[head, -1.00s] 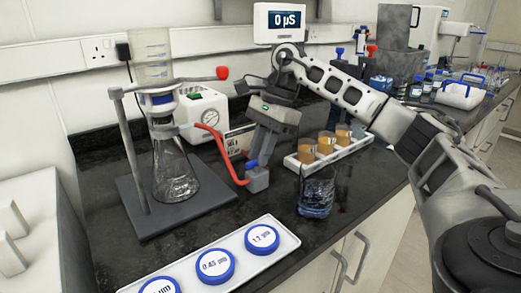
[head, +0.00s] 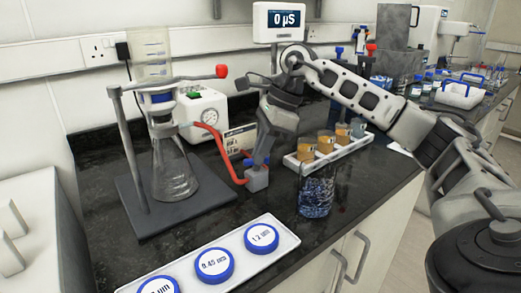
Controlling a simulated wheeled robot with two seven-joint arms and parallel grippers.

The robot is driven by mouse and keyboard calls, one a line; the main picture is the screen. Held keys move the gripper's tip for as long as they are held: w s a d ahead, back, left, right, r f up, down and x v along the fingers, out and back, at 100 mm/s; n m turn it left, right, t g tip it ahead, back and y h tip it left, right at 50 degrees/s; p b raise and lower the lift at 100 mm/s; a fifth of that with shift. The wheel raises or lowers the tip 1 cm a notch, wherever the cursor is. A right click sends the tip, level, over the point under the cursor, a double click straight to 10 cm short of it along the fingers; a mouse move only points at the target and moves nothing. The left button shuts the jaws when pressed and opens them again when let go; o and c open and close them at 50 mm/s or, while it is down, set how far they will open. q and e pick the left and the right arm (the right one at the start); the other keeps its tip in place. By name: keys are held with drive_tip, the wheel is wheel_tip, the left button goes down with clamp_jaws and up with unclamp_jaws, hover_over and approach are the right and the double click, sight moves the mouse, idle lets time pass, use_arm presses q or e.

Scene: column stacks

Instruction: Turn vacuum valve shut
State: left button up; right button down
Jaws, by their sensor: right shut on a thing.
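The vacuum valve (head: 257,180) is a small grey block on the black bench, with a red hose running into it from the left. Its blue handle (head: 247,162) is on top and partly hidden by my fingers. My right gripper (head: 260,158) points down from above and is shut on the blue handle. The hose (head: 222,150) leads back towards the filter flask (head: 174,172) and the white pump box with a round gauge (head: 203,114). My left gripper is out of view.
A glass beaker (head: 316,196) stands in front of the valve to the right. A white tray with several amber cups (head: 326,142) is behind it. A white tray of blue-rimmed filter discs (head: 290,240) lies at the front. A clamp stand (head: 130,150) is at left.

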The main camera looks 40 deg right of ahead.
drive_tip(key=m, duration=0.2)
drive_tip(key=m+t+h, duration=0.1)
drive_tip(key=m, duration=0.1)
drive_tip(key=m+h, duration=0.1)
drive_tip(key=m, duration=0.1)
drive_tip(key=shift+s+a+m+t, duration=0.2)
drive_tip(key=shift+a+m+t, duration=0.1)
drive_tip(key=shift+t, duration=0.1)
drive_tip(key=m+h, duration=0.1)
drive_tip(key=m, duration=0.3)
drive_tip(key=shift+a+m+h+p, duration=0.15)
drive_tip(key=shift+m+h+p, duration=0.15)
drive_tip(key=shift+m+h, duration=0.4)
drive_tip(key=shift+m, duration=0.5)
drive_tip(key=c, duration=1.5)
unclamp_jaws()
